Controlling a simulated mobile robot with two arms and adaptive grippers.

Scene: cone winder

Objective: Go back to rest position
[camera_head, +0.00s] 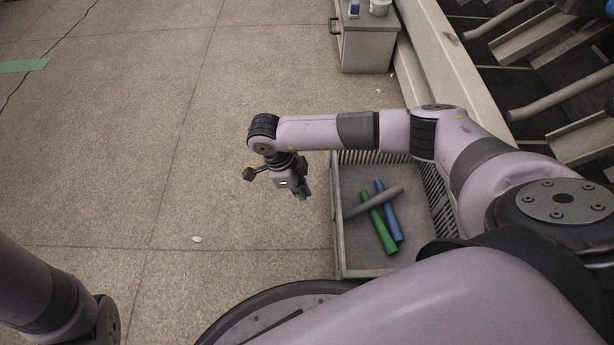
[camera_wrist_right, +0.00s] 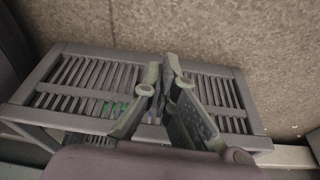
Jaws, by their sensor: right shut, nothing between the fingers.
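My right arm reaches across the upper middle of the head view and bends down at its wrist. My right gripper (camera_head: 303,192) hangs left of the grey crate, over the floor side. In the right wrist view, its fingers (camera_wrist_right: 161,70) lean together at the tips, shut and empty, with the crate's slatted wall behind them. Only part of my left arm shows, at the lower left of the head view. My left gripper is out of view.
The grey slatted crate (camera_head: 337,235) holds a green tube (camera_head: 380,226), a blue tube (camera_head: 389,213) and a grey tube (camera_head: 373,200). A grey cabinet (camera_head: 368,52) stands at the top. Machine troughs (camera_head: 540,95) line the right. The floor (camera_head: 130,150) at left is mostly clear.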

